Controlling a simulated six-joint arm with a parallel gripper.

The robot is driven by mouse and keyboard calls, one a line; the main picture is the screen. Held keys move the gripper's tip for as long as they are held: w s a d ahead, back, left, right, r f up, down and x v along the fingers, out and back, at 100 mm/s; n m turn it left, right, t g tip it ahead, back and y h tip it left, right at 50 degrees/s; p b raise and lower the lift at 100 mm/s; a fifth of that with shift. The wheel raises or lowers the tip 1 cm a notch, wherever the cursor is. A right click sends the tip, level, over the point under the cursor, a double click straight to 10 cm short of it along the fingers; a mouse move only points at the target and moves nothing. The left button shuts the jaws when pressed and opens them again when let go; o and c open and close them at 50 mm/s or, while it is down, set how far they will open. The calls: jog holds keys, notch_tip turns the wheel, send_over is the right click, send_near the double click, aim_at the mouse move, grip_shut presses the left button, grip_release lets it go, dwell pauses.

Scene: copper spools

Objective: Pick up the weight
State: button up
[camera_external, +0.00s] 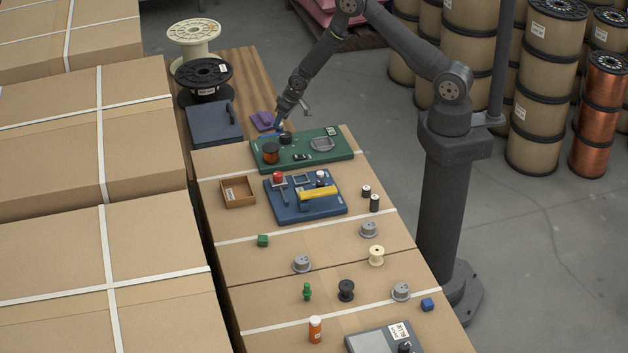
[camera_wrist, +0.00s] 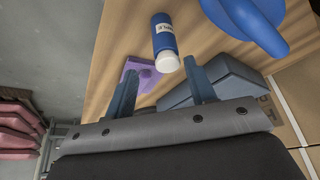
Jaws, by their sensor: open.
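No object is clearly marked as the weight. Several grey round pieces with raised centres could be it: one at the left (camera_external: 302,263), one near the right edge (camera_external: 370,230) and one nearer the front (camera_external: 401,291). My gripper (camera_external: 280,126) is at the far end of the cardboard worktop, near the green board (camera_external: 300,148), well away from these pieces. In the wrist view my gripper (camera_wrist: 159,66) is open, with both fingers apart and nothing held. A blue bottle (camera_wrist: 164,34) with a white cap lies beyond the fingertips.
A purple item (camera_external: 263,120) and a dark blue box (camera_external: 213,123) are near my gripper. A large blue rounded object (camera_wrist: 250,22) shows in the wrist view. A blue board (camera_external: 305,205) with parts and a wooden tray (camera_external: 237,192) occupy the middle. Tall cartons (camera_external: 90,280) stand left.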

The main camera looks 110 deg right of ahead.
notch_tip(320, 180, up, 34)
jog(key=a, duration=0.1)
jog(key=w+a+n+y, duration=0.1)
jog(key=w+a+n, duration=0.2)
jog(key=a, duration=0.5)
jog(key=w+a+n+y, duration=0.1)
jog(key=w+a+n, duration=0.15)
jog(key=a, duration=0.55)
jog(key=n+g+y, duration=0.1)
jog(key=n+g, duration=0.2)
jog(key=n, duration=1.7)
send_over(362, 187)
jog(key=f, duration=1.7)
jog(key=shift+w+d, duration=0.15)
jog(key=shift+d, duration=0.05)
jog(key=shift+a+f, duration=0.15)
jog(key=shift+f, duration=2.85)
